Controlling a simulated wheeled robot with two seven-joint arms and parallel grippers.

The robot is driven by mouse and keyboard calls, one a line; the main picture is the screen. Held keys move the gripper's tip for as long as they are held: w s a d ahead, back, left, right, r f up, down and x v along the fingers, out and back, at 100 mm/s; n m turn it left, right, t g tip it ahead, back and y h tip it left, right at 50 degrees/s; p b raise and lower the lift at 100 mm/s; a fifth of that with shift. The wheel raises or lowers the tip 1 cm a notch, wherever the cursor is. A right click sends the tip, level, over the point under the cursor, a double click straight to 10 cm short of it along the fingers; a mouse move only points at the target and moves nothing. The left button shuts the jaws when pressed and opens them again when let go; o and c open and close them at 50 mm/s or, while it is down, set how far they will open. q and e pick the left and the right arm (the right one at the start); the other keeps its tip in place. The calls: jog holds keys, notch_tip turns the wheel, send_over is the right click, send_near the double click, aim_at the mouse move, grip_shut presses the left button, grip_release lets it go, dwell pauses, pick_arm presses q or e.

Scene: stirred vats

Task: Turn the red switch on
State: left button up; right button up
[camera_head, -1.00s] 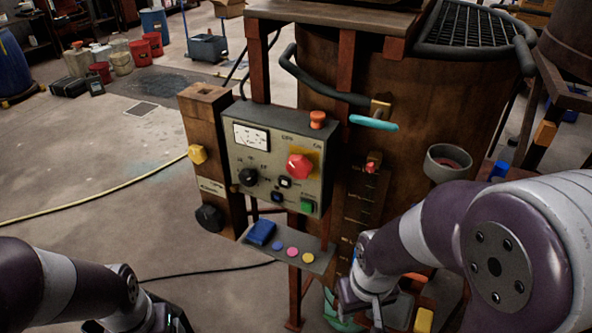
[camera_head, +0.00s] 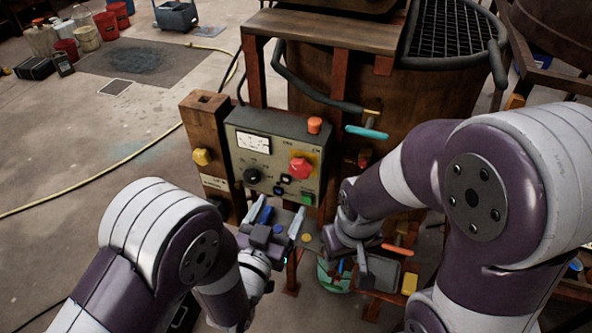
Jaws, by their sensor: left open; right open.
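The red switch (camera_head: 300,167) is a red knob on a yellow plate, at the right of the grey control panel (camera_head: 240,132). Which way it is set is too small to tell. My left gripper (camera_head: 274,214) is open and empty, with its fingers pointing up toward the panel. It is below the panel, in front of the small shelf, and apart from the switch. My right gripper (camera_head: 352,266) is open, low and to the right of the panel, pointing down; its fingers are partly hard to make out. Nothing covers the switch.
The panel also bears a dial gauge (camera_head: 253,143), a black knob (camera_head: 251,176), a green button (camera_head: 307,198) and an orange button (camera_head: 314,125) on top. A cyan-handled lever (camera_head: 366,132) juts out at the right. A yellow knob (camera_head: 202,157) is on the left post.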

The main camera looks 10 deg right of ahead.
aim_at(298, 173)
pick_arm(q)
jog(key=p+x, duration=0.3)
jog(key=x, duration=0.8)
jog(key=c, duration=1)
jog(key=shift+c, duration=0.2)
